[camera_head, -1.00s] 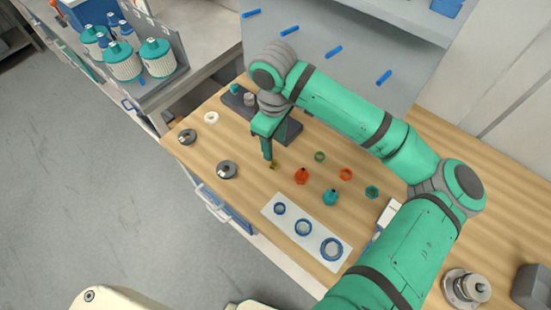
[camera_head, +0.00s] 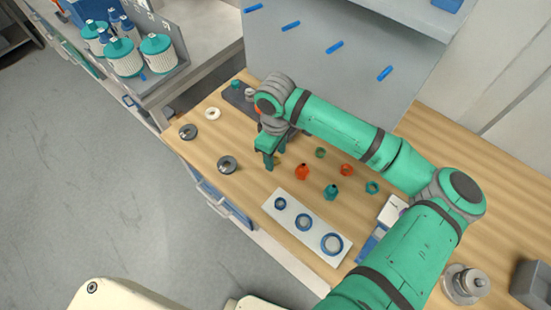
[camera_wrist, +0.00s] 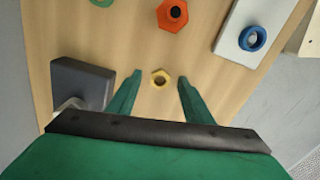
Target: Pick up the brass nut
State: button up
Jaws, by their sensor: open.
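My gripper is open and empty. In the head view my gripper (camera_head: 269,164) points down at the bench. The nut is mostly hidden there behind the fingers.
An orange fitting (camera_wrist: 172,14) lies close beyond the nut. A white strip with blue rings (camera_head: 290,216) is at the right in the wrist view. A dark block (camera_wrist: 82,82) stands left of the fingers. A teal fitting (camera_head: 331,192) and several coloured nuts lie nearby.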

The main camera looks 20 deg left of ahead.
jog(key=c, duration=1.1)
jog(key=shift+r, duration=0.15)
jog(key=shift+r, duration=0.25)
notch_tip(320, 180, up, 2)
jog(key=shift+r, duration=0.1)
jog(key=s+d+r, duration=0.1)
jog(key=s+r, duration=0.2)
jog(key=s, duration=0.1)
jog(key=s+d+r, duration=0.1)
jog(key=s+r, duration=0.2)
jog(key=s, duration=0.2)
jog(key=s+d+r, duration=0.1)
jog(key=s+r, duration=0.3)
jog(key=shift+s, duration=0.4)
jog(key=shift+a, duration=0.1)
